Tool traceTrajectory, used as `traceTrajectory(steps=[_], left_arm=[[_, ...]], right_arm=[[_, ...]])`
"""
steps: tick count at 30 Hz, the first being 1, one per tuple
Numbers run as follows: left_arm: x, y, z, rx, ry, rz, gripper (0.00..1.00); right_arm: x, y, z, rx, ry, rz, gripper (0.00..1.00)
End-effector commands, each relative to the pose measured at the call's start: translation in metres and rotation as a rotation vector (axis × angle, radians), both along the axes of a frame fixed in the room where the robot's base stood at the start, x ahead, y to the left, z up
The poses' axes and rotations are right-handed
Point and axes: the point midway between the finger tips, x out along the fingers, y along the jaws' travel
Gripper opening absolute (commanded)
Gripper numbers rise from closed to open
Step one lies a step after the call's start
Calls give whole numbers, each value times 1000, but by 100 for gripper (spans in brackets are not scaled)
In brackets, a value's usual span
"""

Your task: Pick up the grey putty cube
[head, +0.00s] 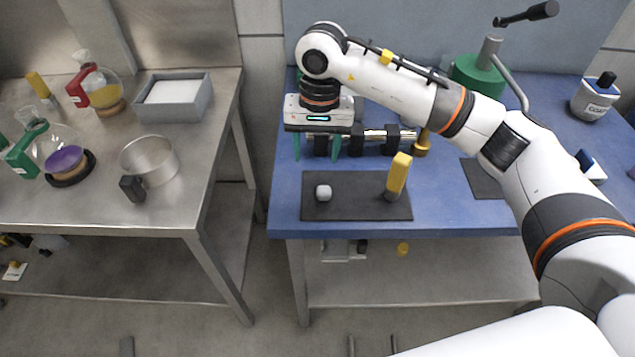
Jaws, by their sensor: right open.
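My right gripper (316,147) points down above and behind the mat. Its two green fingers are spread apart with nothing held between them, and they are clear of the cube. My left gripper is not in view.
A yellow-handled tool (398,175) stands on the mat's right part. A metal rod with black collars (372,136) lies behind the mat. A green-based apparatus (478,78) stands farther back. A steel table (110,212) with flasks and a pan (150,160) is at left, across a gap.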

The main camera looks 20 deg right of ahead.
Motion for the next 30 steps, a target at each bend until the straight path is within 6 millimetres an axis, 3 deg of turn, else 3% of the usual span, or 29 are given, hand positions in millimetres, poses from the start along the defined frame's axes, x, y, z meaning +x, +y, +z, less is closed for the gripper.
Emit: traceTrajectory(steps=[3, 12, 20, 24, 30], left_arm=[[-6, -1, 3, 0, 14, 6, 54], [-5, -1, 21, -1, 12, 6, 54], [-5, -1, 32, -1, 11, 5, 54], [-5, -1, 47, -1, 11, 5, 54], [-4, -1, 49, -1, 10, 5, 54]], right_arm=[[3, -12, -3, -57, -6, 11, 55], [2, -12, -51, -54, -4, 11, 55], [1, -13, -71, -51, -4, 11, 55], [1, -18, -92, -52, -1, 10, 55], [2, -17, -114, -51, -7, 11, 55]])
